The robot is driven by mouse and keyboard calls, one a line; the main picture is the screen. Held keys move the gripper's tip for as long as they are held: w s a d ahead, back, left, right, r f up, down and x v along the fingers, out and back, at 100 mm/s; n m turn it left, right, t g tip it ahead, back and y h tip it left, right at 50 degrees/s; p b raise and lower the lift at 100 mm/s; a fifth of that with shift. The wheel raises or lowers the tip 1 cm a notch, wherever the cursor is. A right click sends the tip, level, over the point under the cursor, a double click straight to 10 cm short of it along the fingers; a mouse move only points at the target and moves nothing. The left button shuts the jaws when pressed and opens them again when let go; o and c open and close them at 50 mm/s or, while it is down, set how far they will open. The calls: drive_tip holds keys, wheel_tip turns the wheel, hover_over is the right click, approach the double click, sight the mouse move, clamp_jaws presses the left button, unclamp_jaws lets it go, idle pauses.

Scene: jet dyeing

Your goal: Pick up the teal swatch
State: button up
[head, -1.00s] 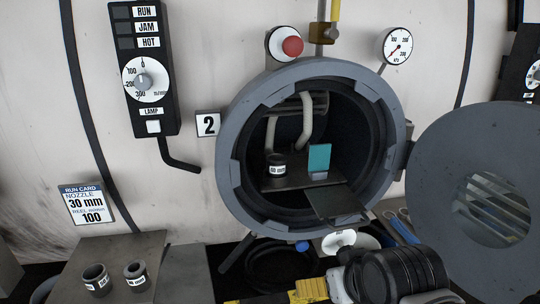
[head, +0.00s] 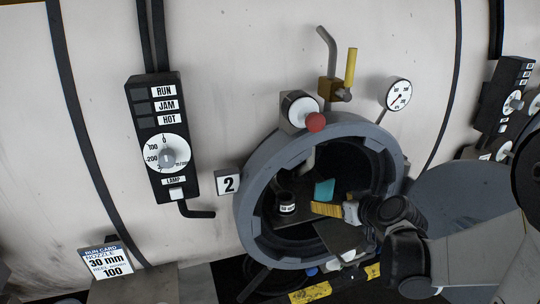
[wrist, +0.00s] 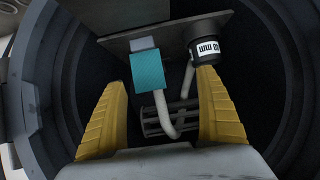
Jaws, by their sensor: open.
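The teal swatch (head: 324,190) stands in a small pale holder on the dark shelf inside the round open port. In the wrist view the swatch (wrist: 147,69) hangs below its pale holder (wrist: 142,43), between the yellow fingers and nearer the left one. My gripper (wrist: 162,110) is open and empty, its fingers apart and not closed on the swatch. In the head view my gripper (head: 325,209) reaches into the port from the right, just in front of and below the swatch, and the arm hides part of the port.
A black nozzle labelled in mm (head: 286,203) stands on the shelf left of the swatch; it also shows beside the right finger in the wrist view (wrist: 208,47). The port's thick grey rim (head: 250,222) surrounds the opening. The open round door (head: 440,212) is at right.

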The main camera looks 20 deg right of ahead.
sight(324, 192)
drive_tip(key=w, duration=0.1)
drive_tip(key=w+d+f, duration=0.1)
drive_tip(key=w, duration=0.1)
drive_tip(key=w+d+f+b, duration=0.1)
drive_tip(key=w, duration=0.1)
drive_tip(key=shift+w, duration=0.25)
drive_tip(key=x, duration=0.3)
drive_tip(key=b+x, duration=0.1)
drive_tip(key=x, duration=0.1)
drive_tip(key=shift+d+f, duration=0.1)
drive_tip(key=shift+d, duration=0.15)
drive_tip(key=c, duration=1.1)
